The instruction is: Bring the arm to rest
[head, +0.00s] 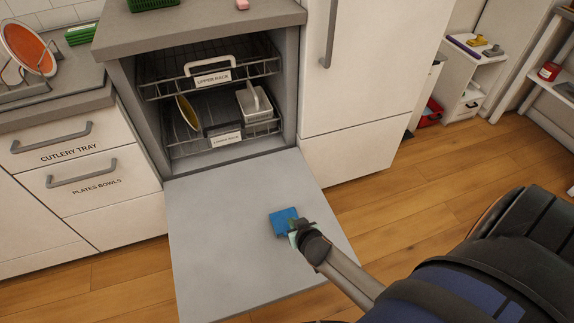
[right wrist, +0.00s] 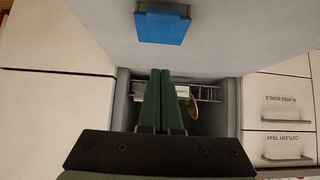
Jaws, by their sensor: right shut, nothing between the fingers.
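My right gripper (head: 297,236) is over the lowered grey dishwasher door (head: 215,225), close beside a blue block-like piece (head: 284,220) in the head view. In the right wrist view its two green fingers (right wrist: 160,75) lie together, empty. The blue piece (right wrist: 162,27) shows there against the door surface, apart from the fingertips. The arm reaches in from the lower right. My left gripper is in neither view.
The dishwasher's upper rack (head: 213,79) and lower rack (head: 224,138) stand inside; a yellow plate (head: 187,112) and a light container (head: 254,103) sit low. Drawers (head: 85,180) are left, a white cabinet (head: 375,70) right. Wooden floor (head: 440,165) lies open at right.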

